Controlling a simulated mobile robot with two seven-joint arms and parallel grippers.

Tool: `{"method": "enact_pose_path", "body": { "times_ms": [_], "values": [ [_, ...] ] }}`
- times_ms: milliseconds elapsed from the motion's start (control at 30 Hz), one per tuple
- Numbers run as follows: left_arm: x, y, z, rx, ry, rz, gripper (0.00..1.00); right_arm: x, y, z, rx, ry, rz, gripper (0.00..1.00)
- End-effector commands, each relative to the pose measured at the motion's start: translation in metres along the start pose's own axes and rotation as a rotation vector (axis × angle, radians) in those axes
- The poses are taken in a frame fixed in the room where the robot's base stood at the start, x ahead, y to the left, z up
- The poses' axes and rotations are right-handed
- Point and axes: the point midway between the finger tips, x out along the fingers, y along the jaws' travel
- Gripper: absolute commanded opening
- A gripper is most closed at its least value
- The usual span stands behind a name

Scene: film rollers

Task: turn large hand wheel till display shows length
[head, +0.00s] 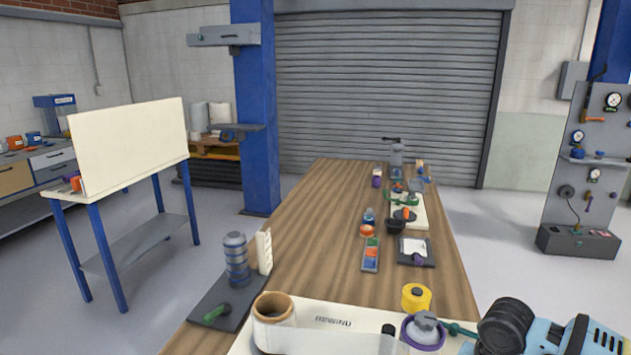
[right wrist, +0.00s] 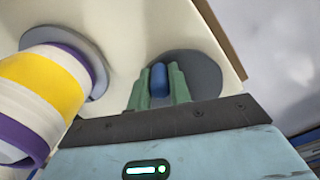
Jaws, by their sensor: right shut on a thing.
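In the right wrist view, my right gripper (right wrist: 158,85) has its two green fingers closed around a small blue handle (right wrist: 158,77). The handle stands in front of a round dark grey disc (right wrist: 205,75), which looks like the hand wheel, on a cream panel (right wrist: 128,40). In the head view, the cream board marked REWIND (head: 330,312) lies at the near end of the bench, and my right arm comes in at the bottom right. My left gripper is not in view. No length reading is legible in either view.
A roll with yellow, white and purple bands (right wrist: 45,90) is close left of my right gripper. In the head view, a film roll on a brown core (head: 273,308) and a yellow roll (head: 416,297) stand nearby. Several small items fill the bench (head: 325,220) farther back; its left side is clearer.

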Motion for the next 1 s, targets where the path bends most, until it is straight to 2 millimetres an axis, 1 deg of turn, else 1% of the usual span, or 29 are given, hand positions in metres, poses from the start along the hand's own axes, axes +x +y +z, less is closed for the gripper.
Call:
{"method": "enact_pose_path", "body": {
  "times_ms": [433, 767, 1000],
  "values": [
    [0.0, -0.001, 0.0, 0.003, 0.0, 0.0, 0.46, 0.0, 0.001, 0.0, 0.0, 0.0, 0.0, 0.09],
    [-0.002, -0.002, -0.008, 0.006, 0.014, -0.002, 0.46, -0.001, 0.017, -0.014, -0.004, 0.003, 0.004, 0.09],
    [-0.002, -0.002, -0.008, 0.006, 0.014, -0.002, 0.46, 0.0, 0.018, -0.014, -0.001, 0.001, 0.001, 0.09]
  ]
}}
